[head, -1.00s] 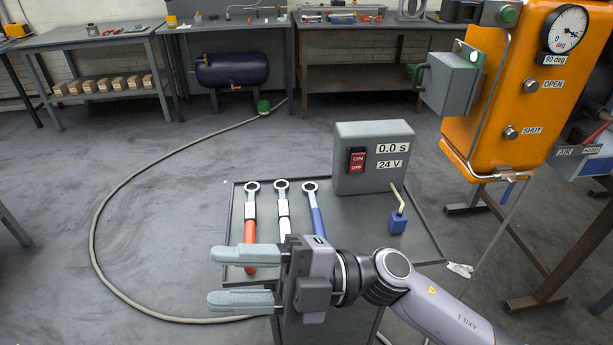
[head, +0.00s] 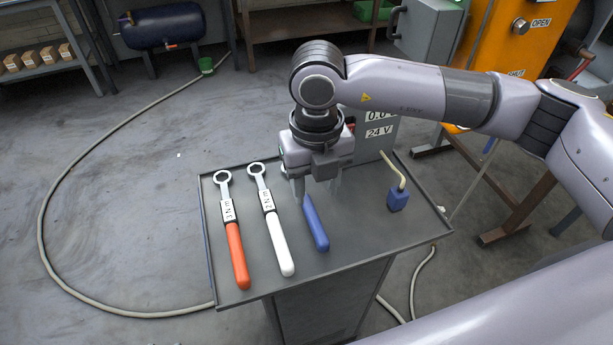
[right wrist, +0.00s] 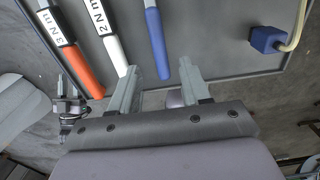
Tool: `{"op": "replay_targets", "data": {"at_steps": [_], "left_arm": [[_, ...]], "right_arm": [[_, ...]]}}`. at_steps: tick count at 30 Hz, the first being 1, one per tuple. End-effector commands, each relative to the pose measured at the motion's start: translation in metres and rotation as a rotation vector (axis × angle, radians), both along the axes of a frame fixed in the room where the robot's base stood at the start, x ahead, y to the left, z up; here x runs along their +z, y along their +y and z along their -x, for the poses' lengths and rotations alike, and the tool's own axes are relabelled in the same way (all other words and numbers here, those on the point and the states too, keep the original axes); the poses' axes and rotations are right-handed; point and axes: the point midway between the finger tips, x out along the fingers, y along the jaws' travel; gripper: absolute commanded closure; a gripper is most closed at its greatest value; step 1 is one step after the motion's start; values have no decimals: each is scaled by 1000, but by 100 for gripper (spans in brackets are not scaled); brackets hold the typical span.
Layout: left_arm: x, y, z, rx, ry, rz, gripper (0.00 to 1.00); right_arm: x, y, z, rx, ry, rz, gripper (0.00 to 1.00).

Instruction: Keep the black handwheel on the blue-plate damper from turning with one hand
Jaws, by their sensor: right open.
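The black handwheel and the blue-plate damper cannot be made out in either view. My right gripper (head: 317,188) points down over the tray-topped stand, at the blue-handled wrench (head: 316,226). Its jaws are open, and in the right wrist view the blue handle (right wrist: 156,42) lies between and beyond the two fingers (right wrist: 158,75), with nothing gripped. The gripper hides the upper part of that wrench in the head view.
An orange-handled wrench (head: 236,255) marked 3 N m and a white-handled one (head: 279,245) marked 2 N m lie to the left. The grey switch box (head: 378,145) is partly hidden. An orange cabinet (head: 550,45) stands behind.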

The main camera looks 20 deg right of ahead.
Motion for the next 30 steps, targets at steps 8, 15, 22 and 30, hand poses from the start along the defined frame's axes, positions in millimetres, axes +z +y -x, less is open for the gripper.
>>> {"op": "replay_targets", "data": {"at_steps": [8,15,22,30], "left_arm": [[-12,0,1,-1,2,0,57],[-28,-1,1,0,3,1,57],[-50,-1,1,-1,3,1,57],[-54,-1,2,-1,4,1,57]], "right_arm": [[-21,1,1,2,4,-3,53],[-49,1,1,4,4,-4,53],[-75,1,1,4,4,-6,53],[-79,1,1,4,3,-6,53]]}}
